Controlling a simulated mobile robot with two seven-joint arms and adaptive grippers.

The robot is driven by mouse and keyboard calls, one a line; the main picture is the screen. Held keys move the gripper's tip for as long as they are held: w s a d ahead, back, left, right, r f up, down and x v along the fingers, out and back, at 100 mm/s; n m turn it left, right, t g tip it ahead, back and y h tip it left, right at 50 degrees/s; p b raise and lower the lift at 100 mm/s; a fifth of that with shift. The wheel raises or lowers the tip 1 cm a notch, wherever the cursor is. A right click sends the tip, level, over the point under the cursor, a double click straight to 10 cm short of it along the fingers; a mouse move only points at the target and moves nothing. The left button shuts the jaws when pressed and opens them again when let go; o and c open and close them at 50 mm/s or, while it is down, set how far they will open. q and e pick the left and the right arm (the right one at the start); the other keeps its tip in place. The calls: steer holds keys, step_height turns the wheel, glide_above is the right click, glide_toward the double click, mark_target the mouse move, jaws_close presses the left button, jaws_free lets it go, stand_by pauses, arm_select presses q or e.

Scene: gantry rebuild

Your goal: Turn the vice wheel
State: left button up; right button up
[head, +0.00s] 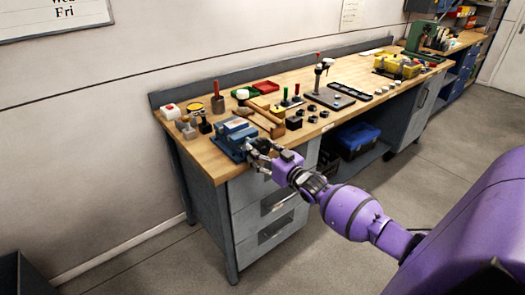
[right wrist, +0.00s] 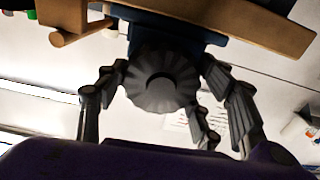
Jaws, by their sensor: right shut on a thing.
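The blue vice (head: 234,133) stands at the near left corner of the wooden workbench, its front end towards me. Its wheel, a dark grey disc with a ribbed rim (right wrist: 160,78), fills the middle of the right wrist view, with part of the blue vice body (right wrist: 160,35) behind it. My right gripper (head: 254,147) is at the front of the vice and hides the wheel in the head view. In the right wrist view its dark fingers stand on both sides of the wheel, shut on its rim. My left gripper is not in view.
The workbench (head: 215,164) carries a wooden mallet (head: 262,122) beside the vice, red and green trays (head: 265,87), several small dark parts and a drill-like stand (head: 322,85). Grey drawers (head: 262,200) are below the vice. The floor in front is clear.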

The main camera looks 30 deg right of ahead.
steer(key=m, duration=0.5)
steer(key=shift+r+m+b, duration=0.1)
steer(key=shift+m+b, duration=0.2)
steer(key=m, duration=0.2)
steer(key=shift+m, duration=0.4)
steer(key=m+b, duration=0.1)
steer(key=m, duration=0.4)
steer(key=shift+b, duration=0.4)
steer(key=m+b, duration=0.1)
steer(key=m, duration=0.3)
steer(key=shift+a, duration=0.1)
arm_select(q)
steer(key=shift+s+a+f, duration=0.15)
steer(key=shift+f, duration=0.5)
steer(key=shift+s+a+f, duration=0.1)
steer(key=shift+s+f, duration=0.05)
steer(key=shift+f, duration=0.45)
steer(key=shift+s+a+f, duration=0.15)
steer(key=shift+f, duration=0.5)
arm_select(e)
steer(key=shift+m, duration=0.9)
arm_select(q)
steer(key=shift+b, duration=0.3)
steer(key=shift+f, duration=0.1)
